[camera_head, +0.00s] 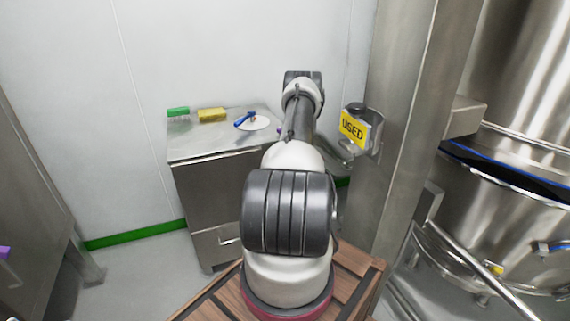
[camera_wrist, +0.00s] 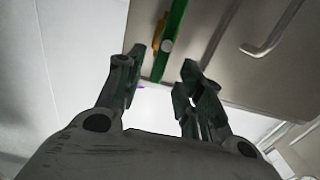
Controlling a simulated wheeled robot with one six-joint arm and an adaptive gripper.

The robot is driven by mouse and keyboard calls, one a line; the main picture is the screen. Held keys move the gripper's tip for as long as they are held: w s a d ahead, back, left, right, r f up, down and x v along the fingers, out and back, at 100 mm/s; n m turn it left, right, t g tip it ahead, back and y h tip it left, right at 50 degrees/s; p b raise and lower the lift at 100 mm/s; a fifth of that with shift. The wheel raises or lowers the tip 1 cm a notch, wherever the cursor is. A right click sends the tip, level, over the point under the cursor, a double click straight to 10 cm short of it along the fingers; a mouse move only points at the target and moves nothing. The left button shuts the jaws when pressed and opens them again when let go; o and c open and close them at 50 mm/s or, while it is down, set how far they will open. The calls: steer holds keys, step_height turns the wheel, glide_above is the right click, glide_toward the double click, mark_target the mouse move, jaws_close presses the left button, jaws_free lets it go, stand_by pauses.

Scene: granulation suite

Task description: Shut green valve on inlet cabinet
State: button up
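A long green bar (camera_wrist: 172,38), which looks like the green valve's handle, lies along the left part of a grey metal panel (camera_wrist: 225,55) in the wrist view. In the head view my arm hides the gripper, and I cannot make out the green bar there.
A steel cabinet (camera_head: 215,200) stands by the wall, with a green block (camera_head: 178,112), a yellow block (camera_head: 212,115) and a blue-handled item (camera_head: 245,119) on top.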

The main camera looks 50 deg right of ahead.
steer(key=x, duration=0.5)
jaws_close()
